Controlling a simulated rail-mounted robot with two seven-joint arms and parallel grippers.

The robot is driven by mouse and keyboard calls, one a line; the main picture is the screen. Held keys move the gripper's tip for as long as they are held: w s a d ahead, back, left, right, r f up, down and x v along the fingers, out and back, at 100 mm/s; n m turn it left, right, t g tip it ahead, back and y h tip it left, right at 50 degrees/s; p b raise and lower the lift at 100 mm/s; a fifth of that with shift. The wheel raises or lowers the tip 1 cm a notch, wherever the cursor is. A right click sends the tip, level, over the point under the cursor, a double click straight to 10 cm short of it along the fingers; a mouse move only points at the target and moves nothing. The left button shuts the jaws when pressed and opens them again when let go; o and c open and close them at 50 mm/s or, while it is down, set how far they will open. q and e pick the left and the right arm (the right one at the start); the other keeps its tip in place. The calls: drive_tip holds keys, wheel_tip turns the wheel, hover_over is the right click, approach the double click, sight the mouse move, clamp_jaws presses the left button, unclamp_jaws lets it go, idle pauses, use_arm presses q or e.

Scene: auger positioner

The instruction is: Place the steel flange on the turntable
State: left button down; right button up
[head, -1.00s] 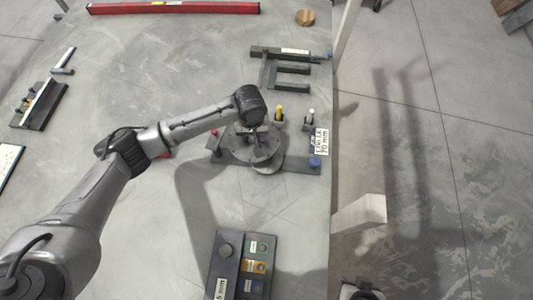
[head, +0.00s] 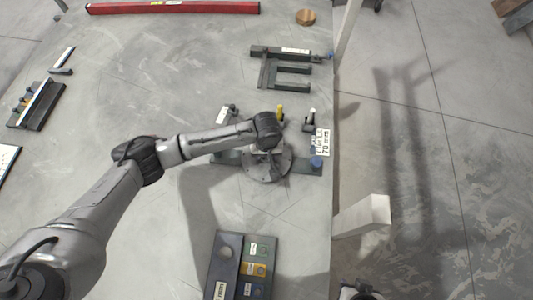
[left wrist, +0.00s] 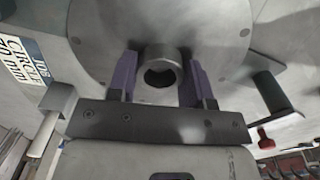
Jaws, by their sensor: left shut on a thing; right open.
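The steel flange (head: 268,170) is a round grey disc with small holes and a raised hub, in the middle of the head view. My left gripper (head: 268,146) is above its centre. In the left wrist view my left gripper (left wrist: 160,82) has its two purplish fingers on either side of the hub, shut on the flange (left wrist: 160,25). The turntable is hidden under the flange and arm in the head view. I cannot tell whether the flange touches it. My right gripper is not in view.
A dark fixture base with a blue knob (head: 316,162) and a 70 mm label (head: 322,142) surrounds the flange. A yellow pin (head: 280,112) and a white-tipped post (head: 311,118) stand behind. A dark block set (head: 225,268) lies in front, a fork-shaped bracket (head: 285,68) farther back.

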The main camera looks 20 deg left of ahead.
use_arm(q)
drive_tip(key=shift+w+f, duration=0.1)
idle(0.3)
drive_tip(key=c, duration=0.5)
unclamp_jaws()
drive_tip(key=shift+f, duration=0.15)
drive_tip(key=shift+r+p, duration=1.3)
drive_tip(key=shift+r, duration=4.85)
